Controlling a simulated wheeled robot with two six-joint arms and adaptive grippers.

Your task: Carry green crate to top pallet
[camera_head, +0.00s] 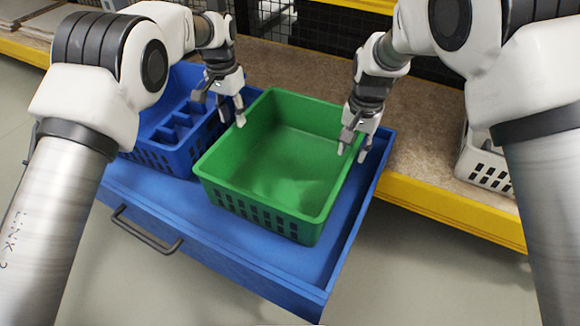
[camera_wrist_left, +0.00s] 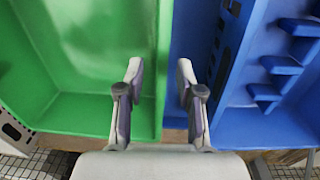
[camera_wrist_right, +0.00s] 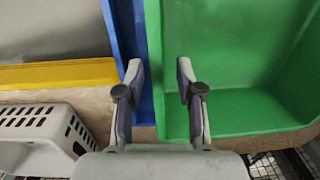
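The green crate (camera_head: 285,160) is empty and sits upright in a pulled-out blue drawer (camera_head: 225,240). My left gripper (camera_head: 220,108) is at the crate's left wall. In the left wrist view its two fingers (camera_wrist_left: 158,78) are apart, with the green wall's rim (camera_wrist_left: 162,60) between them. My right gripper (camera_head: 354,152) is at the crate's right wall. In the right wrist view its fingers (camera_wrist_right: 159,78) are also apart, with the green rim (camera_wrist_right: 154,50) between them. Neither gripper is closed on the crate. I cannot identify the top pallet in view.
A blue crate (camera_head: 157,153) with dividers stands close to the green crate's left. A brown shelf board (camera_head: 420,150) with a yellow front edge (camera_head: 450,206) lies behind and right. A white crate (camera_head: 485,168) sits on it. The drawer handle (camera_head: 145,233) sticks out in front.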

